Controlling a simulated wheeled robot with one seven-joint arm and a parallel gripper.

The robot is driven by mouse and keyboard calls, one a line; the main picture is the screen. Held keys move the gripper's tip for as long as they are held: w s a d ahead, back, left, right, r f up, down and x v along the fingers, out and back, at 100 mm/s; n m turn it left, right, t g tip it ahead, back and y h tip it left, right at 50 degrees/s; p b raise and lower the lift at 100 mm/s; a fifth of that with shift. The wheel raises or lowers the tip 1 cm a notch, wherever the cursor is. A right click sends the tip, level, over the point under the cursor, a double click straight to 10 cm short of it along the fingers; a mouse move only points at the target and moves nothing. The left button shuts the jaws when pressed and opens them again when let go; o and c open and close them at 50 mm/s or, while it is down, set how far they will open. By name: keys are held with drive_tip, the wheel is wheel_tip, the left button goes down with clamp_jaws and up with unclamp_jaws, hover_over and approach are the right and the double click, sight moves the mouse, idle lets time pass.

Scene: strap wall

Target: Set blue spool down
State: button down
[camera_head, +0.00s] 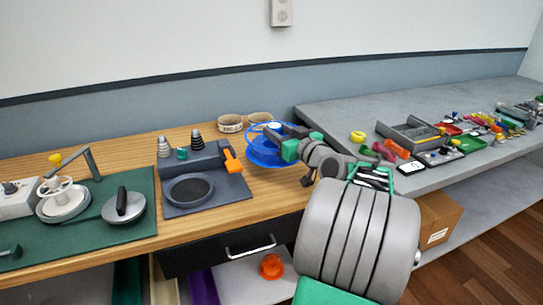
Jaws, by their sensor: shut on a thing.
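The blue spool (262,155) is a translucent blue reel at the back right of the wooden bench. It appears upright, and I cannot tell whether its base touches the bench top. My gripper (283,138) is shut on the blue spool and reaches it from the right. The fingers overlap the spool's upper right part and hide some of it. My arm runs from the lower right up to the spool and covers part of the bench edge.
A dark device with an orange handle (232,161) stands just left of the spool. Tan tape rolls (230,123) sit behind it. A higher grey table (350,112) holds several small parts at right. Wooden bench top (268,190) is clear in front of the spool.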

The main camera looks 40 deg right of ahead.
drive_tip(key=f, duration=0.7)
drive_tip(key=shift+w+a+b, duration=0.25)
drive_tip(key=shift+a+b, duration=0.1)
drive_tip(key=shift+a, duration=0.05)
drive_tip(key=shift+f, duration=0.1)
drive_tip(key=c, duration=0.9)
unclamp_jaws()
drive_tip(key=shift+f, duration=0.1)
drive_tip(key=shift+o, duration=0.2)
drive_tip(key=shift+r, duration=0.3)
drive_tip(key=s, duration=0.8)
drive_tip(key=s+a, duration=0.1)
drive_tip(key=s, duration=0.3)
drive_tip(key=shift+r+b, duration=0.15)
drive_tip(key=shift+b, duration=0.15)
